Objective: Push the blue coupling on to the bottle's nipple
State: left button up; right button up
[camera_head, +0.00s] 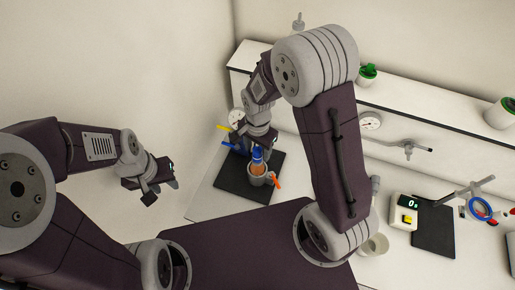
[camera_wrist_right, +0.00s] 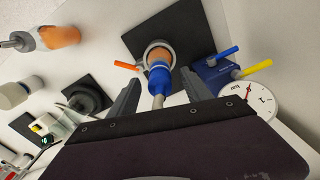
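The blue coupling (camera_wrist_right: 159,77) sits at the top of the bottle in the right wrist view, with a grey stem (camera_wrist_right: 157,101) toward me. I cannot tell if it is fully seated; the nipple is hidden. The bottle (camera_head: 257,170), with orange contents, stands upright in a grey holder (camera_head: 262,180). In the wrist view the bottle's orange part (camera_wrist_right: 158,54) shows behind the coupling. My right gripper (camera_wrist_right: 159,86) is above, fingers spread on both sides of the coupling with gaps visible. My left gripper (camera_head: 163,192) hangs empty at left, its fingers apart.
The holder stands on a black mat (camera_head: 232,182) and has an orange lever (camera_head: 277,182). Beside it is a blue block (camera_wrist_right: 214,68) with yellow and blue handles, and a round gauge (camera_wrist_right: 249,100). A scale (camera_head: 404,211) and a grey cup (camera_head: 374,245) stand at right.

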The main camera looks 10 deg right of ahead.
aim_at(258, 148)
notch_tip(258, 148, up, 9)
jog(key=shift+s+r+b, duration=0.1)
jog(key=shift+b, duration=0.9)
